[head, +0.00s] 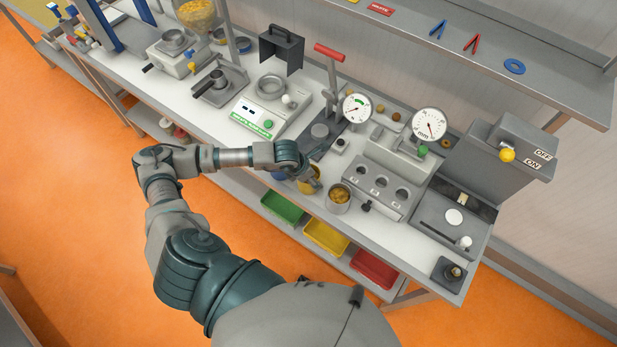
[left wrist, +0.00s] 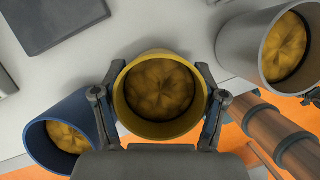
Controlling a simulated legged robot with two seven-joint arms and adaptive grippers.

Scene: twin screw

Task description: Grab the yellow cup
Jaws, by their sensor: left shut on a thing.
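The yellow cup (left wrist: 160,130) is in the middle of the left wrist view, upright and filled with a brownish-yellow material. My left gripper (left wrist: 160,105) has one finger on each side of the cup and is shut on it. In the head view the yellow cup (head: 308,186) is near the front edge of the bench, partly hidden by my left gripper (head: 312,179). I cannot tell whether the cup still touches the bench. My right gripper is not in either view.
A blue cup (left wrist: 62,135) is close on the left and a grey cup (left wrist: 245,45) on the right, both filled. A grey block with round holes (head: 376,186), dial gauges (head: 428,124) and a red-handled press (head: 330,54) stand nearby. Coloured trays (head: 326,237) sit below the bench.

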